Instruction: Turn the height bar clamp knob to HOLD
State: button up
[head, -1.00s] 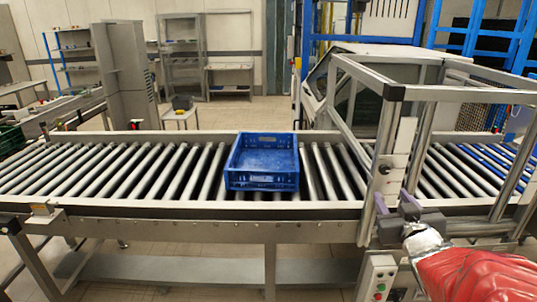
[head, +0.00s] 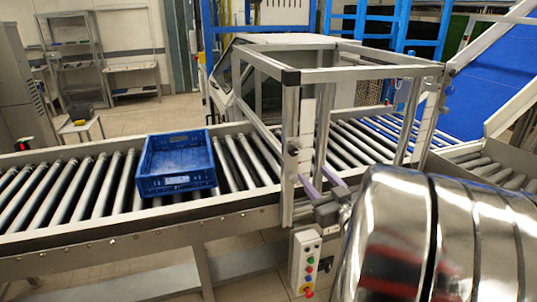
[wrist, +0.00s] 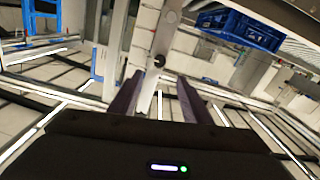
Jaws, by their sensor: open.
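The clamp knob (head: 293,147) is a small dark knob on the upright metal post (head: 289,190) of the frame over the conveyor. In the wrist view the knob (wrist: 160,61) shows as a dark round spot just beyond the fingertips, roughly midway between them. Its setting and any HOLD marking are too small to read. My gripper (head: 316,182) has purple fingers, spread apart and empty, below and slightly right of the knob. Both fingers also show in the wrist view (wrist: 158,92), apart from the knob.
A blue crate (head: 176,187) lies on the roller conveyor (head: 100,232) left of the frame. A button box (head: 305,262) with several coloured buttons hangs below my gripper. Metal bars of the frame (head: 365,70) extend around the post. My shiny arm covers the lower right.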

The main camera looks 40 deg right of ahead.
aim_at(294, 154)
jog(key=x, duration=1.3)
jog(key=shift+f, duration=0.1)
jog(key=shift+c, duration=0.3)
jog(key=c, duration=1)
